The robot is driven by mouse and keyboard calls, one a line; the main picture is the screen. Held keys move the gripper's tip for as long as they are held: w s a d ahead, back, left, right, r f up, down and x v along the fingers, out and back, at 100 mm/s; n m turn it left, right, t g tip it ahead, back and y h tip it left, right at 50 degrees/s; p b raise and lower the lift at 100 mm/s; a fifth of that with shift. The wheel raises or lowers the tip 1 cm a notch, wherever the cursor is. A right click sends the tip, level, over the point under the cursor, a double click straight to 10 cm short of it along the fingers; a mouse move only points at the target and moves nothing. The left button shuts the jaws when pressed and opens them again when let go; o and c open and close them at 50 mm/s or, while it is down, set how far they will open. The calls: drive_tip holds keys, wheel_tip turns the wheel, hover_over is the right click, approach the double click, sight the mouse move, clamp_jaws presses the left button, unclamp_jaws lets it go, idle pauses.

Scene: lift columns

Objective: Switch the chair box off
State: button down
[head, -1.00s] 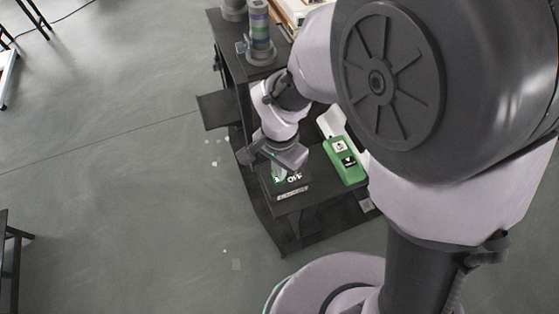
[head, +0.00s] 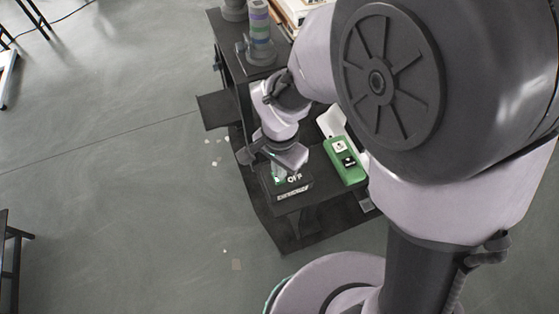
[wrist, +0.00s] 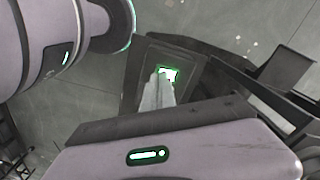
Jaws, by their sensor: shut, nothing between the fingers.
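A black box (head: 308,190) with a white label strip on its front edge stands at the end of the dark stand; the label is too small to read, so I cannot tell surely that it is the chair box. Its top shows white lettering (head: 294,179) that looks like "OFF", partly hidden by my gripper. My gripper (head: 277,175) is shut and empty, pointing down at the box top. In the wrist view its grey fingers (wrist: 157,92) are together beside a lit white-and-green patch (wrist: 171,74) on the dark panel; I cannot tell whether they touch it.
A green box (head: 344,161) with a white and a black marking stands just right of the black box. The floor (head: 120,190) to the left is open.

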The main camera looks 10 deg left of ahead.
drive_tip(key=shift+f+b, duration=0.85)
drive_tip(key=shift+f, duration=0.05)
idle(0.7)
drive_tip(key=shift+r, duration=0.1)
wheel_tip(320, 180, up, 7)
drive_tip(key=p, duration=0.5)
drive_tip(key=shift+p, duration=0.35)
